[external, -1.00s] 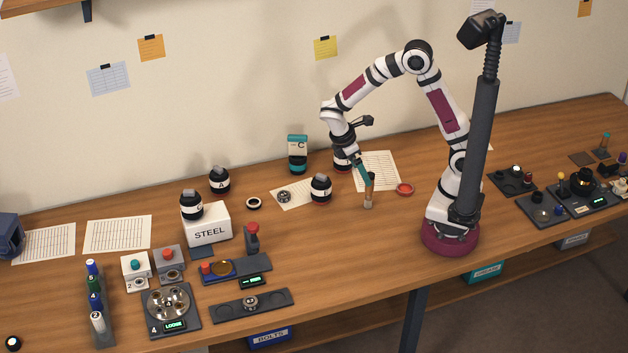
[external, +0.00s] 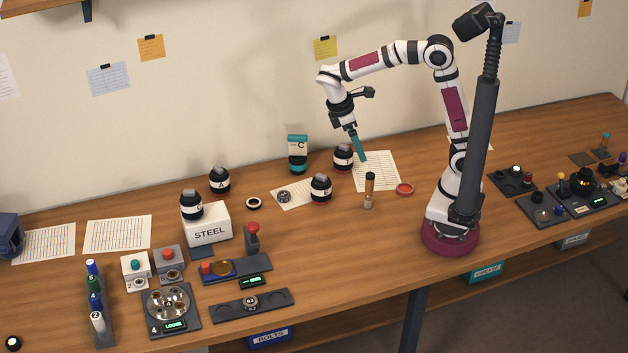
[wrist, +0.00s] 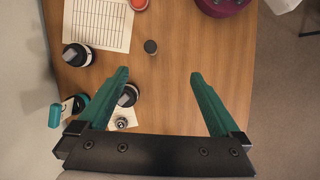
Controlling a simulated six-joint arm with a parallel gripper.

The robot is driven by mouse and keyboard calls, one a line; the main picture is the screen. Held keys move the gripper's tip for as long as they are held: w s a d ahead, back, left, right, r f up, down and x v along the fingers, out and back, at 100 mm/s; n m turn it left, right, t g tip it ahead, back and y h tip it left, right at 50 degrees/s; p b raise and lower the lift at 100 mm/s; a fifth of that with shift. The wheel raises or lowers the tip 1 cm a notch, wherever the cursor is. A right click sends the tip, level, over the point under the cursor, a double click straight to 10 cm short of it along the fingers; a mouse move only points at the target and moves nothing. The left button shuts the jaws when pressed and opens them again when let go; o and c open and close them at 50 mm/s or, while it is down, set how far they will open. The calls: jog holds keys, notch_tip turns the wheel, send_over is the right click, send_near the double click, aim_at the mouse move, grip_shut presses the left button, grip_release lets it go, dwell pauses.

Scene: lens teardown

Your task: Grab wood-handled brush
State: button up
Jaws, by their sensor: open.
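The wood-handled brush (external: 369,191) stands upright on the bench, with a dark top, a brown middle and a paler lower part. In the wrist view it shows from above as a small dark round top (wrist: 150,46), ahead of the gap between the fingers. My gripper (external: 363,160) has teal fingers and hangs above the brush, slightly to its left, apart from it. In the wrist view my gripper (wrist: 160,73) is open, with nothing between its fingers.
A red ring dish (external: 405,189) lies right of the brush. Lens E (external: 321,188) stands to its left and another dark lens (external: 343,157) behind. A printed sheet (external: 380,174) lies behind the brush. The bench in front of it is clear.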

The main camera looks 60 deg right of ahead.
jog(key=s+r+m+t+y, duration=0.1)
jog(key=s+m+y, duration=0.1)
jog(key=s+m, duration=0.4)
jog(key=s, duration=0.3)
jog(key=shift+s+d+r+m+y, duration=0.3)
jog(key=shift+s+m, duration=0.1)
jog(key=s+m, duration=0.2)
jog(key=s+a+f+m+t+y, duration=0.1)
jog(key=s+m, duration=0.1)
jog(key=s+f+m, duration=0.1)
jog(key=s+m, duration=0.1)
jog(key=s, duration=0.1)
jog(key=shift+a+f+t+y, duration=0.2)
jog(key=shift+a+t+y, duration=0.05)
jog(key=shift+t+y, duration=0.15)
jog(key=shift+c, duration=0.2)
jog(key=shift+w, duration=0.1)
jog(key=c, duration=0.5)
jog(key=m+t+y, duration=0.6)
jog(key=m+y, duration=0.4)
jog(key=m, duration=0.8)
send_near(373, 175)
jog(key=x, duration=0.7)
jog(key=f+x, duration=0.1)
jog(key=x, duration=0.3)
jog(key=shift+w+d, duration=0.25)
jog(key=shift+d, duration=0.05)
